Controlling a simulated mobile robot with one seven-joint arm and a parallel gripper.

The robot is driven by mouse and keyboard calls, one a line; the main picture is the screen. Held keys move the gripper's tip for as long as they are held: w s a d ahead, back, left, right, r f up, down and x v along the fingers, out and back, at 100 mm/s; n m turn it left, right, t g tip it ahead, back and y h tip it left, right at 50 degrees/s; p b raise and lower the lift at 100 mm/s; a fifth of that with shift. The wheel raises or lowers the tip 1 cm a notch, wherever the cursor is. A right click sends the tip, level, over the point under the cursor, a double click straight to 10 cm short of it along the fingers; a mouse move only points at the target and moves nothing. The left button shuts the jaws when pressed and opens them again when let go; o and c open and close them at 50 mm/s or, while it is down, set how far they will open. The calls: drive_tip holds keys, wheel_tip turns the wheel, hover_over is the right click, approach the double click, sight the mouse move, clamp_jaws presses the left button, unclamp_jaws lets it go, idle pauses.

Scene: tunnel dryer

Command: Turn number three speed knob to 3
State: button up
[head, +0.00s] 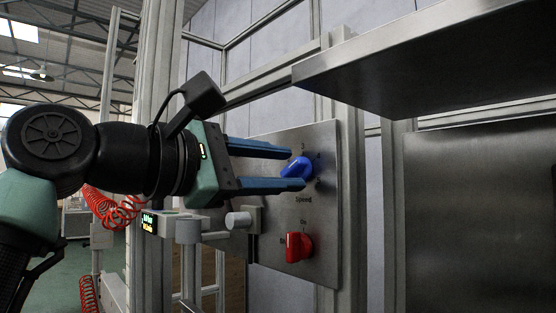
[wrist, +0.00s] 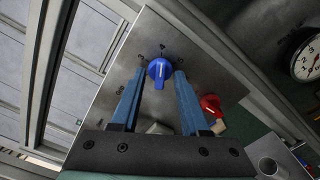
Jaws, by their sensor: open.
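The blue speed knob (head: 298,167) sits on a steel panel (head: 325,220) above the label "Speed". A 3 is printed above it and other marks lie around its right side. Its narrow grip slants to the lower left in the head view. In the wrist view the blue knob (wrist: 160,72) shows a white line on its face. My gripper (head: 295,168) is open, pointing at the panel, with one blue finger above and one below the knob. In the wrist view the fingertips lie on either side of it. I cannot tell whether they touch it. The exact setting is unclear.
A red on/off knob (head: 299,246) sits below the blue one; it also shows in the wrist view (wrist: 211,104). A steel shelf (head: 420,75) juts out at upper right. A grey cylinder (head: 238,219) on a bracket stands below my gripper.

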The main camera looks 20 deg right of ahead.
clamp_jaws()
drive_tip(key=shift+n, duration=0.3)
idle(0.3)
drive_tip(key=n, duration=0.5)
drive_tip(key=shift+f, duration=0.1)
drive_tip(key=n, duration=0.6)
idle(0.5)
unclamp_jaws()
